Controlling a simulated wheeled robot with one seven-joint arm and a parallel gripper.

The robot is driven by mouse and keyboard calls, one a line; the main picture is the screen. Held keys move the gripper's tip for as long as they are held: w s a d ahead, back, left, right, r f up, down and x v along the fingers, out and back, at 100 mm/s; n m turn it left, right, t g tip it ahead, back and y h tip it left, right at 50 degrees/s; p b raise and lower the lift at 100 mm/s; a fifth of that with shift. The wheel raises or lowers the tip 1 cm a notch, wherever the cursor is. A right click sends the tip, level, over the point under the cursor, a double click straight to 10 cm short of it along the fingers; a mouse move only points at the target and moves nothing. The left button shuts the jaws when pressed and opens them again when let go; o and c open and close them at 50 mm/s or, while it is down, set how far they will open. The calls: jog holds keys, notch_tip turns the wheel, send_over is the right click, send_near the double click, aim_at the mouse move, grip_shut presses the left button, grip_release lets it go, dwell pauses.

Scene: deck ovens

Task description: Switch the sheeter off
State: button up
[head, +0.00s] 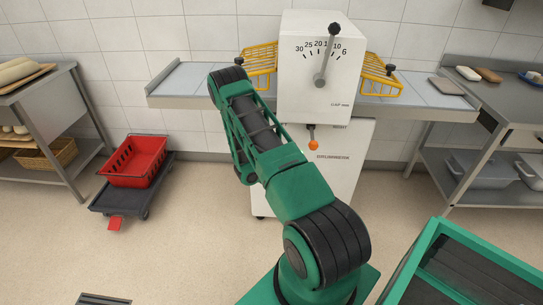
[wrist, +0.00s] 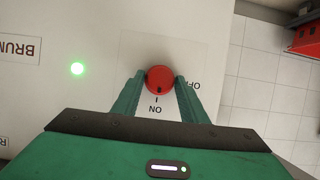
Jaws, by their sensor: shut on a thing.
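The sheeter (head: 300,85) is a white machine in the middle of the head view, with a gap dial and a black-knobbed lever on its front. In the wrist view a round red switch knob (wrist: 160,79) sits on its white panel (wrist: 105,25). The knob's dark mark points at the ON label, which reads upside down; OFF is to its right. A green lamp (wrist: 77,69) glows to the left. My gripper (wrist: 160,84) is shut on the knob, one finger on each side. In the head view my arm hides the gripper and the switch.
Yellow wire guards (head: 382,75) flank the sheeter above its grey side tables (head: 185,85). An orange-tipped lever (head: 313,144) hangs below the dial. A red basket (head: 134,160) sits on a dark trolley (head: 115,200) at left.

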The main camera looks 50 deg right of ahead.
jog(key=shift+a+n, duration=0.25)
jog(key=shift+n, duration=0.05)
jog(key=shift+h, duration=0.3)
jog(key=shift+w+a+n+g, duration=0.1)
jog(key=shift+a+n+g, duration=0.1)
jog(key=shift+n+g, duration=0.5)
jog(key=shift+c, duration=0.2)
jog(key=n+h, duration=0.1)
jog(key=n, duration=0.1)
jog(key=n+g+h, duration=0.1)
jog(key=n+h, duration=0.1)
jog(key=n, duration=0.1)
jog(key=f+n+h, duration=0.1)
jog(key=n, duration=0.1)
jog(key=shift+w+a+n+g, duration=0.3)
jog(key=shift+f+n+h, duration=0.2)
jog(key=shift+n+h, duration=0.9)
jog(key=shift+n, duration=0.8)
